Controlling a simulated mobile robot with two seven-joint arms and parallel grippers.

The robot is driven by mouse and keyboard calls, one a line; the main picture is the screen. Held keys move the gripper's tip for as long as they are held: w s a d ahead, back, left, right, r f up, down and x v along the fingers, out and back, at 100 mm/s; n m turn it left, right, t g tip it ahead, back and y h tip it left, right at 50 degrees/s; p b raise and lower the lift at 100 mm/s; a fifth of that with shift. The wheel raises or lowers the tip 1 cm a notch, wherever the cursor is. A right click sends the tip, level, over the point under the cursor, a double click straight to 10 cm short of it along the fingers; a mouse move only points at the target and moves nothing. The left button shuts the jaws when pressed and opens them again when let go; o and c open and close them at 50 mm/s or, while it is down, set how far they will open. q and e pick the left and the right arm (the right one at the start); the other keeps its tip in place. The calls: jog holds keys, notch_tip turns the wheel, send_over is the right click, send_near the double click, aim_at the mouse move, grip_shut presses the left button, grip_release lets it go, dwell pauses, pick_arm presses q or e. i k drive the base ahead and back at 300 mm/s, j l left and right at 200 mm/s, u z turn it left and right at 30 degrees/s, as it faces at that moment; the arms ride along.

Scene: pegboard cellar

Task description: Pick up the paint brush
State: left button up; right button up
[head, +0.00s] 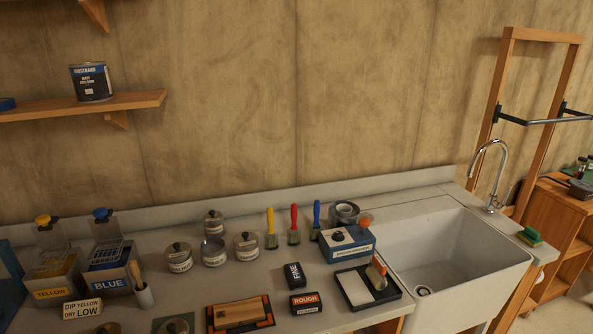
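Three brushes stand upright, bristles down, at the back of the counter: one with a yellow handle (270,223), one with a red handle (294,226) and one with a blue handle (316,217). I cannot tell which one the task means. A small white cup (145,297) on the left holds something with a brown handle, whose lower end is hidden. Neither of my grippers shows in the head view.
Several lidded tins, such as one tin (179,258), stand left of the brushes. A blue box (347,247) and a black tray (391,296) lie to the right, beside the white sink (450,262). Bins labelled yellow (52,294) and blue (108,281) stand at left.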

aim_at(316, 225)
jog(key=u, duration=0.3)
jog(key=l+u, duration=0.55)
jog(key=u, duration=0.15)
jog(key=l+u, duration=0.5)
jog(key=l, duration=0.35)
jog(key=k+l+u, duration=0.15)
jog(key=l, duration=0.3)
